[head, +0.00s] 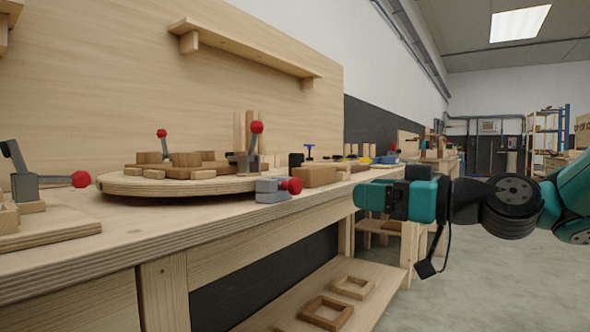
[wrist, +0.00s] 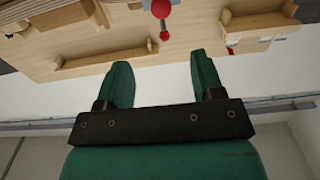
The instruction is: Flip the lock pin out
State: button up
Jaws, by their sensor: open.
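The lock pin appears to be the grey block (head: 270,190) with a red knob (head: 291,186) at the front edge of the bench, beside the round wooden turntable (head: 150,187). My gripper (head: 359,195) is to the right of the red knob, apart from it, at about bench-top height. In the wrist view the two green fingers (wrist: 160,62) are spread with nothing between them. Two red balls (wrist: 161,8) show there beyond the fingertips, one on a grey rod; I cannot tell which knobs they are.
Red-tipped clamp levers (head: 257,127) and wooden blocks stand on the turntable. A clamp with a red handle (head: 80,179) is at the left. A wooden block (head: 316,176) sits just behind the lock pin. A lower shelf (head: 290,318) holds square frames. Floor at the right is clear.

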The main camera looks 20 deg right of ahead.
aim_at(299, 187)
jog(key=p+x, duration=0.9)
jog(key=x, duration=0.5)
jog(key=shift+a, duration=0.3)
jog(key=shift+w+a+f, duration=0.2)
jog(key=shift+w+a, duration=0.05)
jog(key=shift+w, duration=0.2)
